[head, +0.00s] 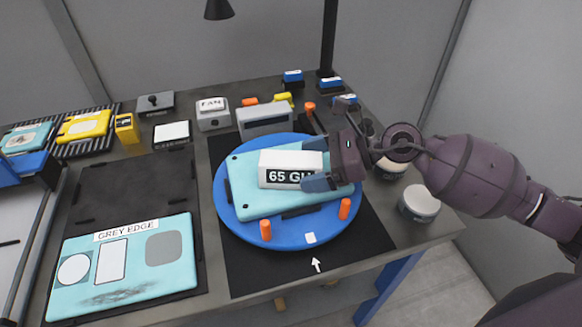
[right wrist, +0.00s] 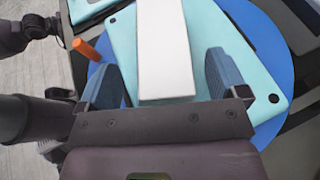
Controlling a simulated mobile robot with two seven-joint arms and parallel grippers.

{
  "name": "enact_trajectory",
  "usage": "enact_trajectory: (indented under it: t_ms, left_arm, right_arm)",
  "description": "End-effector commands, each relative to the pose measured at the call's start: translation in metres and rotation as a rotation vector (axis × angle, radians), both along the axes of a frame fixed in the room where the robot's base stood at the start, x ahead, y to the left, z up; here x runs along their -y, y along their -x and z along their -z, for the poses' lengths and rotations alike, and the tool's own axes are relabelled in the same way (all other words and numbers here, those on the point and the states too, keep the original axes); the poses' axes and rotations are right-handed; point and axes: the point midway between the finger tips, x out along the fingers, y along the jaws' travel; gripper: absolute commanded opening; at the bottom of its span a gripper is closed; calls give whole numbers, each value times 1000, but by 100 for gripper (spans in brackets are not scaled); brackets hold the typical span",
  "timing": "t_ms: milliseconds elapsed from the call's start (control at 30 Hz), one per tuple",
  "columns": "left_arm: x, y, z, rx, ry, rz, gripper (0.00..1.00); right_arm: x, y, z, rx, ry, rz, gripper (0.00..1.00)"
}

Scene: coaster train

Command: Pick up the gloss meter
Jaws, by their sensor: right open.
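The gloss meter (head: 290,168) is a white box with a black "65 GU" display on its near side. It lies on a teal panel (head: 245,200) on a round blue turntable (head: 280,232). My right gripper (head: 318,163) comes in from the right at the meter's right end. It is open, with one finger on the far side and one on the near side. In the right wrist view the white meter (right wrist: 165,50) runs between the two spread fingers, with a visible gap on the right. No left gripper is recognisable.
Orange pegs (head: 265,230) stand around the turntable. A grey box (head: 265,121) stands behind it, and a white-lidded jar (head: 419,203) on the right below my right arm. A teal "GREY EDGE" panel (head: 125,285) lies at the left front. A lamp post (head: 328,40) rises at the back.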

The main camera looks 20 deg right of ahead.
Motion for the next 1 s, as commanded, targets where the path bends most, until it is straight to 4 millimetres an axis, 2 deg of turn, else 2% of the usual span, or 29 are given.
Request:
enact_trajectory:
  t_ms: [200,233,667,867,1000]
  left_arm:
    - [0,1,1,-2,0,0,43]
    - [0,1,1,-2,0,0,43]
    - [0,1,1,-4,0,0,43]
    - [0,1,1,-4,0,0,43]
    - [0,1,-1,-1,0,0,43]
  right_arm:
    - [-1,0,1,0,1,0,92]
    - [-1,0,0,1,1,0,88]
    - [-1,0,0,2,0,-1,23]
    - [-1,0,-1,2,0,-1,22]
    - [-1,0,-9,5,1,-1,21]
